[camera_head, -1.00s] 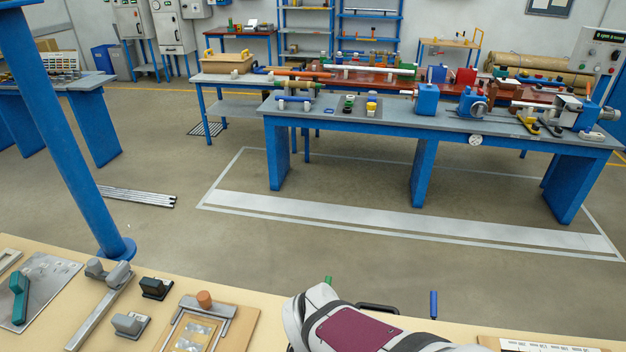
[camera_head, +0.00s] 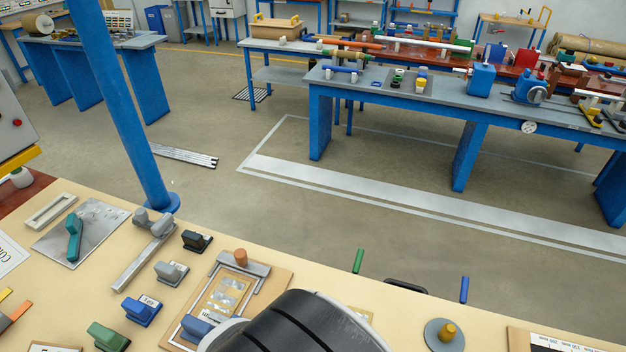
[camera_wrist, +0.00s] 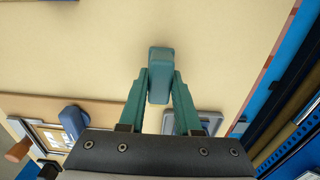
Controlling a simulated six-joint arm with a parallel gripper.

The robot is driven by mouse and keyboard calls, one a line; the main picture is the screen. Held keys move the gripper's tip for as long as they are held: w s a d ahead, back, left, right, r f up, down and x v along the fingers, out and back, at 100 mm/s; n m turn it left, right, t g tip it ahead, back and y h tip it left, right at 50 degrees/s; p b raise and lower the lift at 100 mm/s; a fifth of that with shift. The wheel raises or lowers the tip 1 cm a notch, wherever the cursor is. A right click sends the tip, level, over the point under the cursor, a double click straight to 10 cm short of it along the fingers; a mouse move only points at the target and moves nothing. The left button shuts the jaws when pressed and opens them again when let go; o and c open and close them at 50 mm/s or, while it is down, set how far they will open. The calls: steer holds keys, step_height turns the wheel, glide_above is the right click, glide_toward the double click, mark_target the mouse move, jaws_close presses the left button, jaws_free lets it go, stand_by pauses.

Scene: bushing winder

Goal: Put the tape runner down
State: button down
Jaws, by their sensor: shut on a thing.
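My gripper (camera_wrist: 160,88) shows in the wrist view, its two teal fingers shut on a teal block-like thing, which I take to be the tape runner (camera_wrist: 160,62). It sits between the fingertips and sticks out past them, over bare cream tabletop (camera_wrist: 85,45). Its height above the surface cannot be told. In the head view my arm covers the bottom centre, and the gripper and the held thing are hidden.
In the head view, a wooden board (camera_head: 278,282) with a blue block (camera_head: 197,327) lies left of my arm. Blue (camera_head: 142,310), green (camera_head: 107,337), grey (camera_head: 171,272) and black (camera_head: 196,240) blocks stand further left. A teal-handled tool (camera_head: 74,238) rests on a metal plate (camera_head: 100,219).

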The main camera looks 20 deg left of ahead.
steer(key=c, duration=0.6)
jaws_free()
steer(key=shift+f, duration=0.1)
step_height(320, 180, up, 12)
steer(key=w+d+r+m, duration=0.4)
steer(key=w+d+m, duration=0.1)
steer(key=d+m, duration=0.35)
steer(key=s+d+r+m+y, duration=0.1)
steer(key=d+m, duration=0.5)
steer(key=m, duration=0.1)
steer(key=s+d+r+m, duration=0.1)
steer(key=s+d+m, duration=0.1)
steer(key=d+m, duration=0.4)
steer(key=shift+d+r+m+y, duration=0.3)
steer(key=shift+r+m+y, duration=0.1)
steer(key=shift+m, duration=0.65)
